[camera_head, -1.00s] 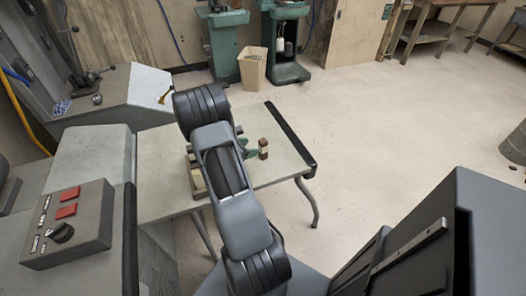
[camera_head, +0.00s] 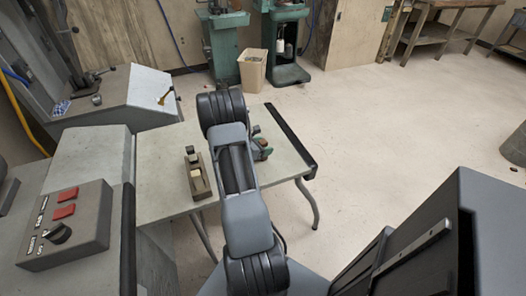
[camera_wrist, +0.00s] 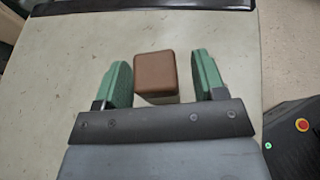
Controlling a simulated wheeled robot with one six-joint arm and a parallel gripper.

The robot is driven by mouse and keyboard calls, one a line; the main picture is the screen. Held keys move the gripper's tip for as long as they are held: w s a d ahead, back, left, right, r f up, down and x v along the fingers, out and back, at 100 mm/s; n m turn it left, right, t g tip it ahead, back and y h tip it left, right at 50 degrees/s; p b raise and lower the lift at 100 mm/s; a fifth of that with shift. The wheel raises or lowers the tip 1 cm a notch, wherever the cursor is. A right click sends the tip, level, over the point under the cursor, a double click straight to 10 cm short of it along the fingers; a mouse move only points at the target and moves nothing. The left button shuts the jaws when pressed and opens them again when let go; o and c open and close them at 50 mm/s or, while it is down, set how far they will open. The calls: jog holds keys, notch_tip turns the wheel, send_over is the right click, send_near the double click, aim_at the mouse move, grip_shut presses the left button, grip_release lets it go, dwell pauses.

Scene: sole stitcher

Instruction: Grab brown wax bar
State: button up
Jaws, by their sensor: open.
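The brown wax bar (camera_wrist: 156,74) stands on the table between the two green fingers of my gripper (camera_wrist: 162,84) in the wrist view. It has a flat brown top and a paler side below. Gaps show on both sides of it, wider on the right. My gripper is open, and its fingers are on either side of the bar. In the head view, the green fingers (camera_head: 262,148) show just right of my arm, with a little brown between them. My arm hides part of this area.
A wooden holder (camera_head: 201,187) with a pale block and a dark piece lies on the table (camera_head: 160,170) left of my arm. The table's dark edge strip (camera_head: 290,138) is on the right. A grey control box (camera_head: 65,225) with red buttons is at the left.

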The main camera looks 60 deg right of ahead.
jog(key=shift+c, duration=0.3)
jog(key=c, duration=1)
jog(key=shift+r, duration=0.1)
